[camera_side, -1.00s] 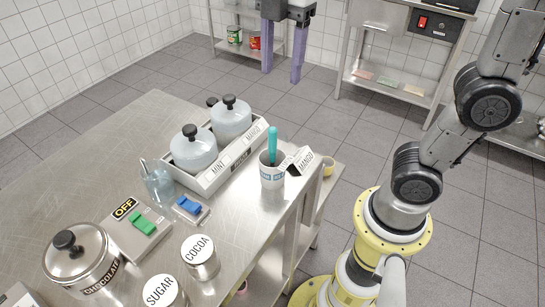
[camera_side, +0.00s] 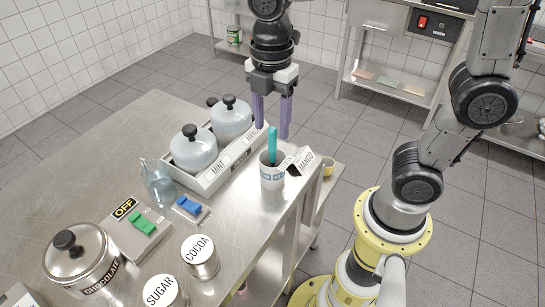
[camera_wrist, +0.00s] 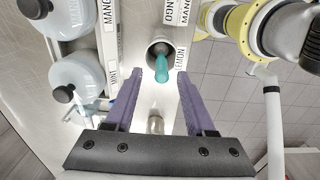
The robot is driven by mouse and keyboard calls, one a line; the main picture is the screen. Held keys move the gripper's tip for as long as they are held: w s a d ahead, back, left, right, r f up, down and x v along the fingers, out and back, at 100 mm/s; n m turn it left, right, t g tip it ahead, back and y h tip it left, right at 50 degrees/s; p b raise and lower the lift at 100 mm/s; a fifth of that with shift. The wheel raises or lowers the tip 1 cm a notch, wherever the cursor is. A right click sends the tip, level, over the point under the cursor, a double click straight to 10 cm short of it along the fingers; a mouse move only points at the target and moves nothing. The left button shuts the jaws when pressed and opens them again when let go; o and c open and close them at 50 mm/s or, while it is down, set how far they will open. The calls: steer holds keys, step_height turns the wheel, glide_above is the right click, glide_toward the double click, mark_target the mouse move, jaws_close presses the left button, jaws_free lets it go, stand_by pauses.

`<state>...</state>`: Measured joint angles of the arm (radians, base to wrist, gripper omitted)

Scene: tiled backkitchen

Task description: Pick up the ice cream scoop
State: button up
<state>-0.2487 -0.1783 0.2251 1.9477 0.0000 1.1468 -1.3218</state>
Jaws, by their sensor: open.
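The scoop's lower end is hidden in the cup. In the wrist view the handle (camera_wrist: 161,68) lies ahead between my finger lines, with the cup rim (camera_wrist: 157,43) around it. My gripper (camera_side: 270,134) has two purple fingers, spread apart and empty, pointing down. In the side view it hangs above and behind the cup. In the wrist view the fingers (camera_wrist: 153,82) stand either side of the handle's line, not touching it.
A glass bottle (camera_side: 158,183), switches (camera_side: 190,207) and canisters (camera_side: 200,257) fill the table's front and left.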

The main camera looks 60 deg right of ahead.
mark_target(272, 156)
steer(key=shift+s+f, duration=0.1)
steer(key=shift+f, duration=1.7)
jaws_close()
